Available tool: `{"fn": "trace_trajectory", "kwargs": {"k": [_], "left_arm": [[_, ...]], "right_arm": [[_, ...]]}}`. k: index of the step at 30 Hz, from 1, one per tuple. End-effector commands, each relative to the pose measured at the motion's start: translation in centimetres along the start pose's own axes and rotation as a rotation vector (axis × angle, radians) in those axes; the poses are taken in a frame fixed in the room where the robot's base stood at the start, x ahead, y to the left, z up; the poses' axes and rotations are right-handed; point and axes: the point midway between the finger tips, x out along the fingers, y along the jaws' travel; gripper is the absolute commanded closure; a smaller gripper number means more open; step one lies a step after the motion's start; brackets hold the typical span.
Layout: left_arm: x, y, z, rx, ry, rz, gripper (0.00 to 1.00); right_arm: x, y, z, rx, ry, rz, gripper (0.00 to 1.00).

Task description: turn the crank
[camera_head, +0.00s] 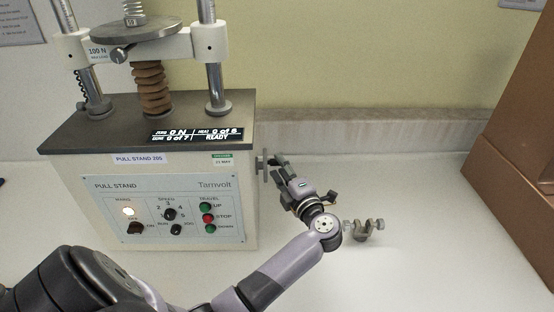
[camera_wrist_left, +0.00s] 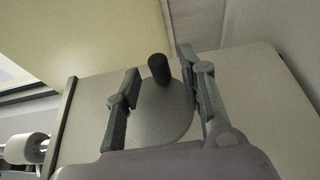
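The crank (camera_head: 263,168) is a grey disc on the right side of the white pull stand (camera_head: 75,165). In the left wrist view the crank disc (camera_wrist_left: 162,115) faces me, with a black knob handle (camera_wrist_left: 158,68) near its upper edge. My left gripper (camera_head: 278,170) is at the crank, right of the stand. In the left wrist view my left gripper (camera_wrist_left: 160,66) is open, its fingers on either side of the disc and knob. My right gripper is not in view.
A small metal clamp (camera_head: 364,230) lies on the white bench (camera_head: 420,215), right of my left wrist. The stand's front has a control panel (camera_head: 165,212) with buttons and knobs. The bench between clamp and brown panel is clear.

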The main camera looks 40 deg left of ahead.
Motion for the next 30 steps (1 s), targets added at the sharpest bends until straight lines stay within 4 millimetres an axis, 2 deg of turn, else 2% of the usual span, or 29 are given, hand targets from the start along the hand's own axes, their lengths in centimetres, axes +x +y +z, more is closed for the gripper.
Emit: {"fn": "trace_trajectory", "kwargs": {"k": [3,6,17,30], "left_arm": [[1.7,0.1,0.1,0.001,-0.001,0.003,0.63],[2.5,0.1,0.1,0.001,-0.001,0.001,0.63],[2.9,0.0,0.0,-0.001,-0.001,0.000,0.63],[2.9,0.0,0.0,-0.001,-0.001,0.000,0.92]], "right_arm": [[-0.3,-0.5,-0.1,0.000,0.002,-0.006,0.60],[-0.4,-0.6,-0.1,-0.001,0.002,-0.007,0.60],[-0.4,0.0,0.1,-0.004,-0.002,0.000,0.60],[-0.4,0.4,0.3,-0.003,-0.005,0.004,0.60]]}}
